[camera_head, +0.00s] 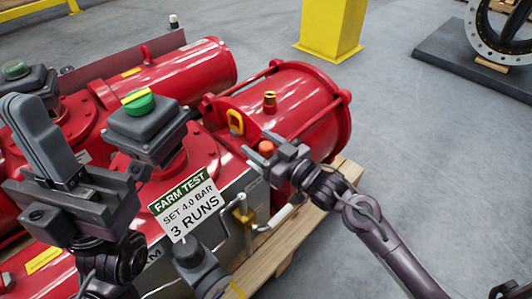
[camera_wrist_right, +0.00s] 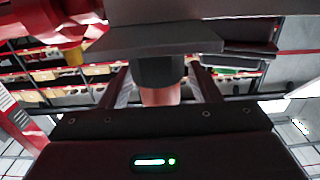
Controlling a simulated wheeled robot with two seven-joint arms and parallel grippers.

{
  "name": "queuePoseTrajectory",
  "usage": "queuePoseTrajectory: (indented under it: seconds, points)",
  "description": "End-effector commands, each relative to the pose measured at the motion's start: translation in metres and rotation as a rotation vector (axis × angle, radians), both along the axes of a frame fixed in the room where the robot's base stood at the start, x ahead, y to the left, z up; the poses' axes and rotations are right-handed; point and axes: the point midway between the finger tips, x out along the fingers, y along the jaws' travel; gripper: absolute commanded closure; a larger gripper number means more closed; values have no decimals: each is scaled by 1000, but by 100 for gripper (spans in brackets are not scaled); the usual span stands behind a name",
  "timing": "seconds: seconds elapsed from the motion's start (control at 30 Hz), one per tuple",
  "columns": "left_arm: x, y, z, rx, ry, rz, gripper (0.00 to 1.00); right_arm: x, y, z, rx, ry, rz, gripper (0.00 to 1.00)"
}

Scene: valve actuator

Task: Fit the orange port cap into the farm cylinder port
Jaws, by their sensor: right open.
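The orange port cap (camera_head: 266,147) shows at the red farm cylinder (camera_head: 285,105), right by the fingers of my right gripper (camera_head: 275,155). In the right wrist view a dark round piece (camera_wrist_right: 160,71) with a pinkish-orange part (camera_wrist_right: 160,96) stands between the two spread fingers of my right gripper (camera_wrist_right: 160,88), with gaps on both sides. The port is hidden, so I cannot tell whether the cap sits in it. My left gripper (camera_head: 38,135) is raised at the left, away from the cap; its finger gap is not clear.
A white sign (camera_head: 185,205) reads "FARM TEST, SET 4.0 BAR, 3 RUNS". A wooden pallet (camera_head: 285,245) lies underneath.

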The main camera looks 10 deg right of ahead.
Motion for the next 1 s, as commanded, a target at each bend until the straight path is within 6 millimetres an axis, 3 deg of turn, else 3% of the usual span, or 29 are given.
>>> queuePoseTrajectory:
  seconds: [0.27, 0.67, 0.87, 1.0]
  points:
    - [0, 0, 0, 1, -3, 0, 100, 3, 2, 0, -1, 1, 0, 44]
    - [0, 0, 0, 1, -3, 0, 100, 3, 2, 1, -1, -1, -1, 92]
    - [0, 0, 1, 0, -2, 0, 100, 3, 2, 1, -1, -1, -1, 92]
    - [0, 0, 7, 0, -3, 1, 100, 4, 2, 14, 0, -2, 0, 92]
